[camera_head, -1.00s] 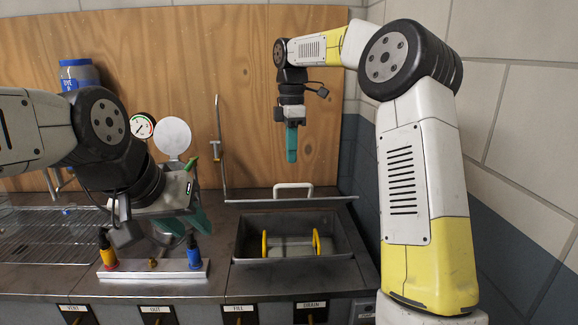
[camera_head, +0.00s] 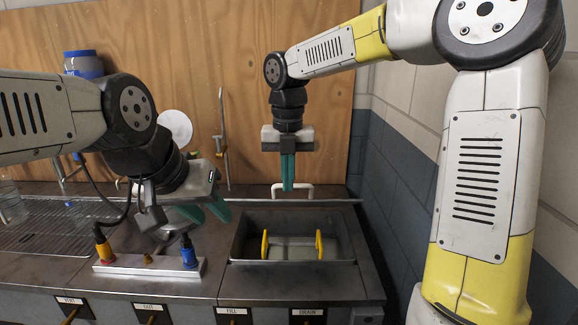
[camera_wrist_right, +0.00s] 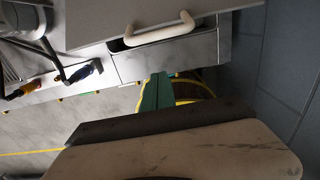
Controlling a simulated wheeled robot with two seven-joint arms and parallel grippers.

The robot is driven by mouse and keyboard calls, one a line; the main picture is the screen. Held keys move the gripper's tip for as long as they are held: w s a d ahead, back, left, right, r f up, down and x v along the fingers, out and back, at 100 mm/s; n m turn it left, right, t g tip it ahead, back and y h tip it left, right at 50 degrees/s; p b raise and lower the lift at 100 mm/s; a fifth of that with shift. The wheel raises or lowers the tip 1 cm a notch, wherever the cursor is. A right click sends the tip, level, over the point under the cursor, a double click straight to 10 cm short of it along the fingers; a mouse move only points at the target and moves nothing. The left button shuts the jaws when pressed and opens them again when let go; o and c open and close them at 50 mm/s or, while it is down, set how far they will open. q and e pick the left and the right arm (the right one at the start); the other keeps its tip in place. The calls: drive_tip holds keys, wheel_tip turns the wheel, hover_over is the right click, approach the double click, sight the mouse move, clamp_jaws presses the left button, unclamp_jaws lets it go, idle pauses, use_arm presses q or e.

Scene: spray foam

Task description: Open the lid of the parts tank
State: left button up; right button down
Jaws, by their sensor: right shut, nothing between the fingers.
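The parts tank (camera_head: 241,252) is a rectangular metal basin in the counter, with two upright yellow handles inside. Its lid (camera_head: 245,204) shows nearly edge-on as a thin strip at the back, raised off the basin. The lid's white handle (camera_head: 307,190) stands on it; panel and handle (camera_wrist_right: 165,34) also show in the right wrist view. My right gripper (camera_head: 288,188) is shut and empty, pointing down, its teal fingers overlapping the handle in the head view. Contact cannot be told. My left gripper (camera_head: 203,214) is open and empty, left of the tank.
A valve manifold (camera_head: 140,266) with yellow and blue valves lies left of the tank, close under my left gripper. A thin upright pipe (camera_head: 222,130) rises behind the counter. A wire rack (camera_head: 45,225) is far left. A wall stands at the right.

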drive_tip(key=w+f, duration=0.1)
drive_tip(key=w, duration=0.1)
drive_tip(key=w+f, duration=0.2)
idle(0.3)
